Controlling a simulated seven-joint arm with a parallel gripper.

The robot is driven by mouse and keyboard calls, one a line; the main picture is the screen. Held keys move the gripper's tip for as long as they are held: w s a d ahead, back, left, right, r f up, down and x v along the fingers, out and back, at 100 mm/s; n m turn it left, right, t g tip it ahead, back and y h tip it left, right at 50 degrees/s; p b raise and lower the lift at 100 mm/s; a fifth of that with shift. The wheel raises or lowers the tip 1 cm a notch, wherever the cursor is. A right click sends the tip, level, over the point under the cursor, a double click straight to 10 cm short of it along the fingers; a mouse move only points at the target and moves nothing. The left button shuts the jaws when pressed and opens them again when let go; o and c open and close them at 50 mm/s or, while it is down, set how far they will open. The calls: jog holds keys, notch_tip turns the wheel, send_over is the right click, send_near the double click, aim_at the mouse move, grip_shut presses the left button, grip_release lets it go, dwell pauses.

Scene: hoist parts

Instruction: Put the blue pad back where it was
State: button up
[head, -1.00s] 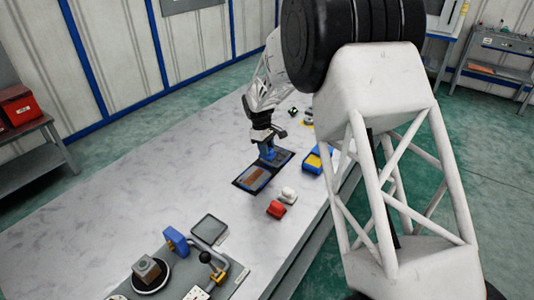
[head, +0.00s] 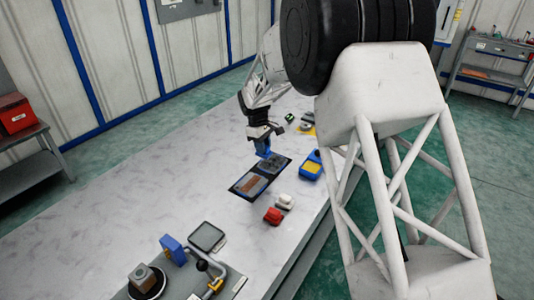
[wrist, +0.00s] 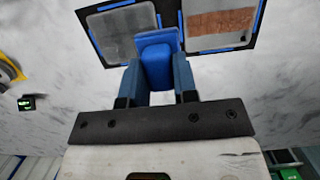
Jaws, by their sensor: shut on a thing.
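My gripper (wrist: 158,78) is shut on the blue pad (wrist: 157,60), which sits between its two blue-grey fingers in the wrist view. In the head view my gripper (head: 262,149) is at the far end of a dark mat (head: 233,190) with two framed panels. One panel is plain grey (wrist: 118,35); the other carries a brown patch (wrist: 222,22). The pad's tip overlaps the mat's edge between the panels in the wrist view. I cannot tell whether the pad touches the mat.
A red block (head: 272,216) and a white block (head: 285,201) lie near the mat. A blue and yellow box (head: 311,166) stands right of it. A fixture board with a blue block (head: 172,248), a grey-topped square (head: 207,236) and a clamp is at front left. The left tabletop is clear.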

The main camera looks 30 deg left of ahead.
jog(key=shift+d, duration=0.1)
jog(key=s+d+r, duration=0.1)
jog(key=s+d, duration=0.1)
jog(key=d, duration=1.3)
jog(key=shift+s+d+r, duration=0.15)
jog(key=shift+d+r, duration=0.05)
jog(key=shift+f, duration=3.1)
jog(key=shift+f, duration=1.9)
jog(key=shift+f, duration=0.15)
